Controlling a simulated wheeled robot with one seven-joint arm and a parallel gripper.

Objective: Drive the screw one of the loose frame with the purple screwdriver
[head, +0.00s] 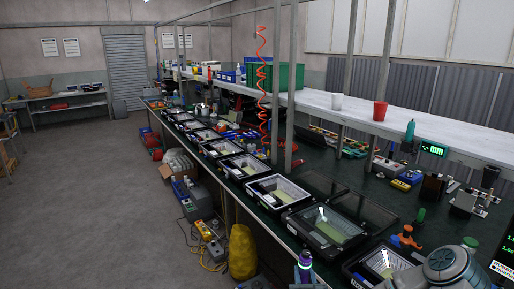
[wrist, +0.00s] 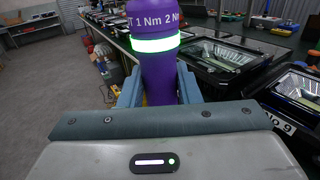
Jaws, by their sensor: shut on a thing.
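My gripper (wrist: 158,92) is shut on the purple screwdriver (wrist: 157,65). Its blue-grey fingers press on both sides of the handle, below a glowing green-white band. In the head view the screwdriver (head: 305,258) stands roughly upright at the bottom, in front of the bench edge; its bit is out of sight. Floodlight housings stand in a row on the bench, one with a black frame (head: 312,235) close to the screwdriver. An empty dark frame (head: 362,212) lies behind it. Which frame is the loose one, and where screw one is, I cannot tell.
The dark green bench (head: 408,212) carries tools and bottles at the right, with a white shelf (head: 345,108) above. Metal posts (head: 290,90) rise from the bench. A yellow bag (head: 242,252) and equipment stand below its front edge. The floor at left is free.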

